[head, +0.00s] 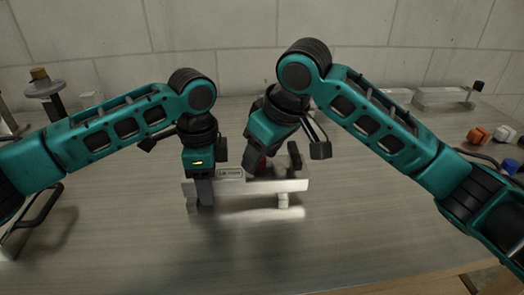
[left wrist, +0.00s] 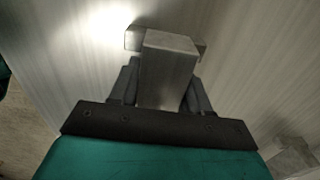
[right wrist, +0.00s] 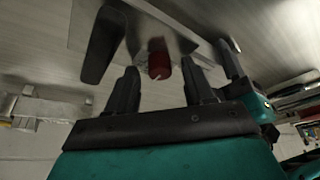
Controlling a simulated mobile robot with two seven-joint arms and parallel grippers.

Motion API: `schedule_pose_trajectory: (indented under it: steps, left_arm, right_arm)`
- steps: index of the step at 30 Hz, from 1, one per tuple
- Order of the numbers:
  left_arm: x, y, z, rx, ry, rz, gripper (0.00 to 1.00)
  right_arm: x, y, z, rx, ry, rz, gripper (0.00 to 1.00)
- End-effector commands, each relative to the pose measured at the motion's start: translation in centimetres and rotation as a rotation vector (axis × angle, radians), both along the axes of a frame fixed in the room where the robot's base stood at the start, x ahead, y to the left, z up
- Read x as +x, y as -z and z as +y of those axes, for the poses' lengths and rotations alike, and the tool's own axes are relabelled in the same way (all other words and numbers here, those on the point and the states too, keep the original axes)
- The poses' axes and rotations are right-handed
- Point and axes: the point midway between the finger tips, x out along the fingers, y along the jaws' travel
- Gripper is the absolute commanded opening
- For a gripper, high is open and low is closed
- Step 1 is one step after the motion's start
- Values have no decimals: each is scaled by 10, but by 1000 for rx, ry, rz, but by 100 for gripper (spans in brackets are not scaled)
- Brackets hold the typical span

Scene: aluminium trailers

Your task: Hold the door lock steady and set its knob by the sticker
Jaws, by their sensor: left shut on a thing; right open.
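The door lock is a pale metal plate (head: 245,188) raised on short feet on the bench, with a dark lever handle (head: 294,155). A small label (head: 230,173) shows at it, too small to read. My left gripper (head: 204,192) is shut on the lock's left end; in the left wrist view its fingers are around a grey metal block (left wrist: 168,60). The red knob (right wrist: 159,60), with a pale mark on it, is mostly hidden in the head view. My right gripper (right wrist: 160,68) is open, its fingertips on either side of the knob with gaps.
The bench (head: 130,240) is clear in front of the lock. Orange blocks (head: 478,135) and a blue piece (head: 510,166) lie at the right. A metal channel piece (head: 443,97) stands at the back right. A dark-topped stand (head: 45,88) is at the left.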

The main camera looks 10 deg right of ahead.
Motion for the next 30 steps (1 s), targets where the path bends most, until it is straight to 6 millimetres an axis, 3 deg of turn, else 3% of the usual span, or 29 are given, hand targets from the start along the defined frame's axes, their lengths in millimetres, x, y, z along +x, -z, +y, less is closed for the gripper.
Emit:
schedule_pose_trajectory:
  steps: [8, 21, 30]
  left_arm:
    - [0, 0, 0, 1, 1, 1, 2]
    - [0, 0, 0, 1, 1, 1, 2]
    - [0, 0, 0, 1, 1, 1, 2]
  right_arm:
    - [-4, -16, -4, 0, -1, -4, 52]
    - [-28, -95, -27, 0, -1, -2, 52]
    - [-34, -111, -32, 0, 0, 0, 52]
